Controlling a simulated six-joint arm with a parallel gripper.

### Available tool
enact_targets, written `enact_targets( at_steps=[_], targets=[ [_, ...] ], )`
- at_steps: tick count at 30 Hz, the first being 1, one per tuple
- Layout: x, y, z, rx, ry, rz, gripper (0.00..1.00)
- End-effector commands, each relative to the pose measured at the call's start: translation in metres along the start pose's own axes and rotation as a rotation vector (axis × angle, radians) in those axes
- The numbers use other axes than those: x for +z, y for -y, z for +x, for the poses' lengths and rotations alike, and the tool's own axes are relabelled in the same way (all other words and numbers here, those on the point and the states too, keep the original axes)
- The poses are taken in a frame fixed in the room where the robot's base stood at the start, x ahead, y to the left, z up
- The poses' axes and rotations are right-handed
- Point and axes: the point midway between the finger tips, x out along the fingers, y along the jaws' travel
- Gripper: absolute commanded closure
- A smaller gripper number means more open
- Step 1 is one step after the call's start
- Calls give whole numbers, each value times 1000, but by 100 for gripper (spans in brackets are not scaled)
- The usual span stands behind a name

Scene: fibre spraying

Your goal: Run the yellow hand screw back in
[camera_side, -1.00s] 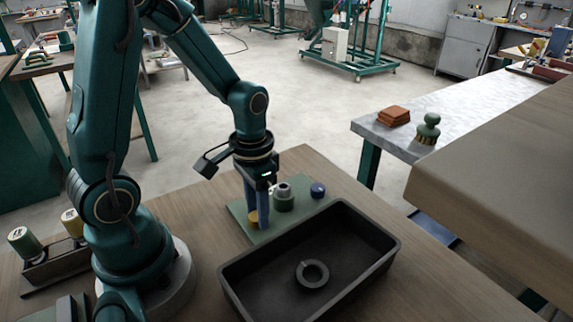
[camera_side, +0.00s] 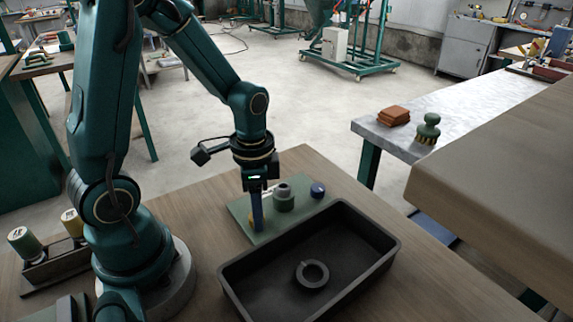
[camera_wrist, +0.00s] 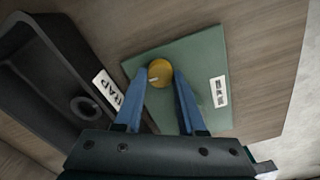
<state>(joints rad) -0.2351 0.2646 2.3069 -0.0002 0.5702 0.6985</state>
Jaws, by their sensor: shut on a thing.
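The yellow hand screw (camera_wrist: 160,73) is a round knob with a pale mark on its top, on the green plate (camera_wrist: 205,65). In the side view only a sliver of the yellow screw (camera_side: 251,217) shows behind a finger. My gripper (camera_wrist: 159,78) points down, with its two blue fingers on opposite sides of the screw, shut on it. In the side view my gripper (camera_side: 257,222) stands at the left part of the green plate (camera_side: 240,210). How deep the screw sits cannot be told.
A black tray (camera_side: 231,278) with a grey ring (camera_side: 312,273) lies close in front of the plate. A green fitting with a grey top (camera_side: 283,198) and a blue knob (camera_side: 318,189) stand on the plate, right of my gripper. Bare wood lies beyond.

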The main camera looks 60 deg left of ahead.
Motion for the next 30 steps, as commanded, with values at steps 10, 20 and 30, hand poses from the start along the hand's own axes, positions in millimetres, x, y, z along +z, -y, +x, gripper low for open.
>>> enact_targets(
  at_steps=[10,20,30],
  targets=[
    [-1,0,0,-2,-2,3,42],
    [0,0,0,-1,-1,1,31],
    [-1,1,-34,-5,-6,1,31]
  ],
)
